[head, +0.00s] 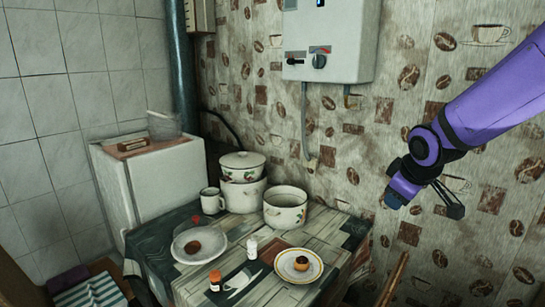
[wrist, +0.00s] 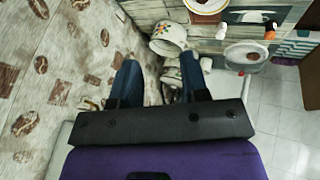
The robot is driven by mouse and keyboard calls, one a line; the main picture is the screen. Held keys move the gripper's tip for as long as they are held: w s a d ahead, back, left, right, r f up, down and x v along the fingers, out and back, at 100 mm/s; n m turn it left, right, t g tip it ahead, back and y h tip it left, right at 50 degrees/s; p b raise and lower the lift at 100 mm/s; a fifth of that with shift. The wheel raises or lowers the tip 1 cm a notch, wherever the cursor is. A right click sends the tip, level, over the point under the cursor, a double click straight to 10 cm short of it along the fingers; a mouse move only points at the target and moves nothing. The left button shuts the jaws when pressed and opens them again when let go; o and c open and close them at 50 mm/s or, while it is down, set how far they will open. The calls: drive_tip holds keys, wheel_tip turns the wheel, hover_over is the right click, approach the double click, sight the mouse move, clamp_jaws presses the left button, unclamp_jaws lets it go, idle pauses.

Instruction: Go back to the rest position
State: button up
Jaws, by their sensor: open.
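My gripper (head: 394,198) hangs in the air at the right of the head view, in front of the patterned wall and well clear of the table. In the wrist view its two blue fingers (wrist: 160,72) stand apart with nothing held between them. The open enamel pot (head: 285,210) stands on the table, and it also shows in the wrist view (wrist: 166,39).
The table (head: 160,262) also holds a white mug (head: 210,202), a glass plate (head: 199,259), a yellow-rimmed plate (head: 284,276) with a pastry, an orange-capped bottle (head: 215,281) and a white bottle (head: 252,249). A water heater (head: 330,45) hangs on the wall. Air around my gripper looks free.

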drive_tip(key=s+d+r+m, duration=0.1)
drive_tip(key=s+r+m, duration=0.3)
drive_tip(key=s, duration=0.8)
drive_tip(key=s+r+m+g, duration=0.1)
drive_tip(key=s+r+m, duration=0.3)
drive_tip(key=s, duration=0.8)
drive_tip(key=shift+s+d+r, duration=0.2)
drive_tip(key=shift+d+r, duration=0.2)
drive_tip(key=shift+r, duration=0.4)
